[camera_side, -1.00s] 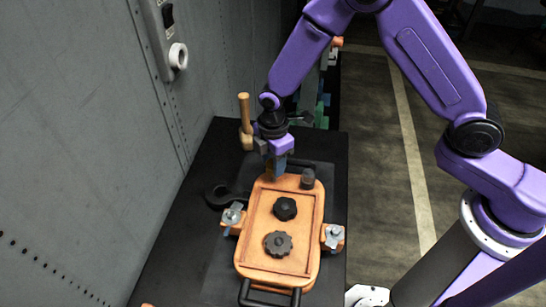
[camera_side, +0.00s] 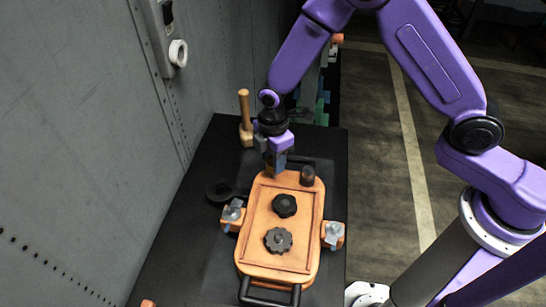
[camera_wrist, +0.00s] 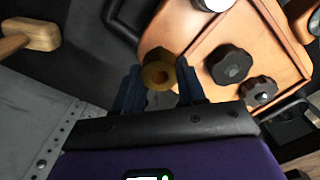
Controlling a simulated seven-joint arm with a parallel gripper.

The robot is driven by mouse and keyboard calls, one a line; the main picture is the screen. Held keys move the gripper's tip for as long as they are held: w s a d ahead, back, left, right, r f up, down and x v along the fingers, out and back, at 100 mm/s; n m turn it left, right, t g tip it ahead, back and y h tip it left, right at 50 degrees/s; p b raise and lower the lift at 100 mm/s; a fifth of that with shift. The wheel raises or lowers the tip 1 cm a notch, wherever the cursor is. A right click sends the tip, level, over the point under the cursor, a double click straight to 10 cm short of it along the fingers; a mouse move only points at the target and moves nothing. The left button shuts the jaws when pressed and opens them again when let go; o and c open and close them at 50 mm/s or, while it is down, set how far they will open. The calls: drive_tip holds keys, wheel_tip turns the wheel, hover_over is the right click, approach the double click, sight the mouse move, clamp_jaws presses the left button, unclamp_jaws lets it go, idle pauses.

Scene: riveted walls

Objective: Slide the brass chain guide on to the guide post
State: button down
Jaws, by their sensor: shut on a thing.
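The brass chain guide (camera_wrist: 158,74) is a short hex-sided piece with a round hole, held between the blue fingers of my gripper (camera_wrist: 160,88) in the wrist view. In the side view my gripper (camera_side: 274,170) points down over the far left corner of the orange fixture plate (camera_side: 262,255); the guide cannot be made out there. A short dark upright cylinder (camera_side: 307,175), which may be the guide post, stands at the plate's far right corner, right of my gripper. I cannot tell whether the guide touches anything below.
Two black knobs (camera_side: 284,206) (camera_side: 278,240) rise from the plate. Metal clamps (camera_side: 233,211) (camera_side: 333,233) flank it. A black ring (camera_side: 220,191) lies left of it. A wooden mallet (camera_side: 245,120) stands behind, near the grey riveted wall (camera_side: 90,130).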

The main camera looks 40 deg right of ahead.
drive_tip(key=shift+f, duration=1.75)
drive_tip(key=c, duration=0.6)
unclamp_jaws()
drive_tip(key=shift+o, duration=0.2)
wheel_tip(320, 180, up, 17)
drive_tip(key=s+d+r+m, duration=0.2)
drive_tip(key=s+d, duration=0.6)
drive_tip(key=s, duration=0.5)
drive_tip(key=s+d+r+m, duration=0.3)
drive_tip(key=s+d, duration=0.6)
drive_tip(key=s, duration=0.5)
drive_tip(key=shift+d+r+m, duration=0.15)
drive_tip(key=shift+r+m, duration=0.15)
drive_tip(key=shift+r, duration=0.05)
